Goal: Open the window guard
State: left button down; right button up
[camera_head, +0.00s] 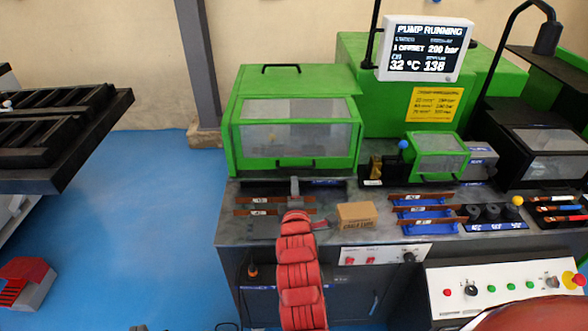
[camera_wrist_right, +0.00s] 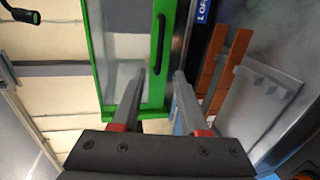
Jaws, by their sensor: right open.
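The window guard (camera_head: 297,137) is a green-framed cover with a clear pane on the left green housing. It looks shut. A black bar handle (camera_head: 270,167) runs along its lower edge. In the right wrist view the green frame (camera_wrist_right: 125,110) and the handle (camera_wrist_right: 161,42) are ahead. My right gripper (camera_head: 294,183) is just in front of the guard's lower edge. In the wrist view its fingers (camera_wrist_right: 159,75) are open and apart, with the handle's near end showing between the tips. I cannot tell whether they touch it. My left gripper is not in view.
Copper bars (camera_head: 262,212) lie on the bench in front of the guard. A cardboard box (camera_head: 356,214) sits right of my arm. A smaller green guard (camera_head: 437,156), blue racks (camera_head: 425,224) and a monitor (camera_head: 426,49) are farther right.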

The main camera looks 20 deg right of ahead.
jog(key=x, duration=1.1)
jog(key=shift+p, duration=0.45)
grip_shut()
jog(key=shift+r, duration=0.1)
dwell(0.7)
